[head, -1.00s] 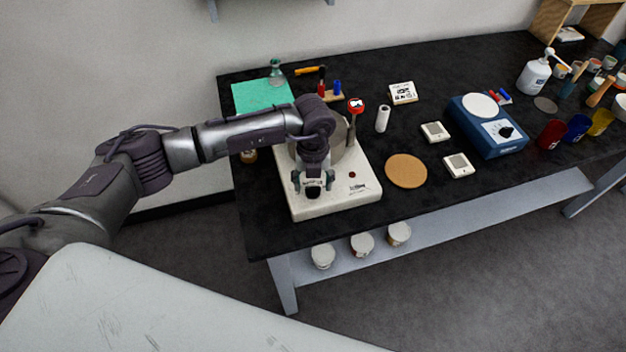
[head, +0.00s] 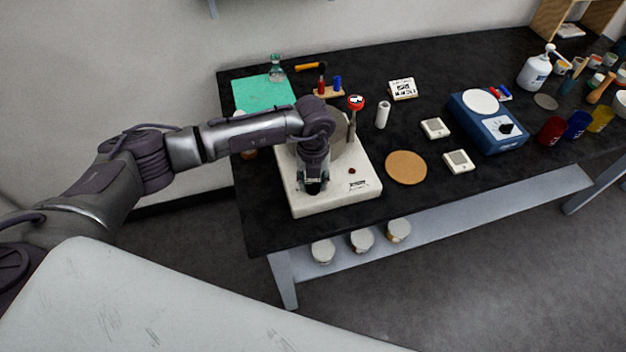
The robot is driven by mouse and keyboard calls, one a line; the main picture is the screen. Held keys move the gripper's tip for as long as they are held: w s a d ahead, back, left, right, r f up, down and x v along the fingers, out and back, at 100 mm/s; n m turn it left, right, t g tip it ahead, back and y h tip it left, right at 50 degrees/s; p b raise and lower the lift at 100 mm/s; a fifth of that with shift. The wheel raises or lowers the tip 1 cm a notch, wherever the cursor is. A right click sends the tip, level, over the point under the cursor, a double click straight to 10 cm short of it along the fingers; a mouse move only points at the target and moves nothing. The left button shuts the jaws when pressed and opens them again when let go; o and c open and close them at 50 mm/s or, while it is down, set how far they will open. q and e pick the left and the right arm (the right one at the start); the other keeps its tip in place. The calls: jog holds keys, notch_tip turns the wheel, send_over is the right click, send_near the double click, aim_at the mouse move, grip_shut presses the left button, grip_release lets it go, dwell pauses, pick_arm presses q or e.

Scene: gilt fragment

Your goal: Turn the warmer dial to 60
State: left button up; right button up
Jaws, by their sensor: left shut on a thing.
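The warmer (head: 362,200) is a white box with a round grey plate, a small red lamp and dark lettering on its top. It stands at the left front of the black bench. My left gripper (head: 313,186) points down over the warmer's front left part and is shut on the dial there. The gripper covers the dial, so its pointer and scale marks cannot be read. My right gripper is not in view.
A red-topped tool (head: 355,108) stands upright beside the plate. A cork mat (head: 406,168) lies right of the warmer. A blue device (head: 480,128) with a black knob stands farther right. A green mat (head: 262,94) lies behind my left arm.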

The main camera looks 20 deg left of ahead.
aim_at(313, 184)
pick_arm(q)
jog(key=shift+w+f+m+b, duration=0.1)
jog(key=shift+f+m+b, duration=0.05)
jog(key=shift+m+b, duration=0.9)
jog(key=m+b, duration=1.2)
jog(key=b, duration=0.2)
jog(key=shift+b, duration=0.35)
jog(key=shift+r+m+b, duration=0.25)
jog(key=shift+m+b, duration=1.35)
jog(key=shift+m, duration=0.15)
jog(key=o, duration=1.1)
jog(key=shift+o, duration=0.2)
notch_tip(313, 184, up, 12)
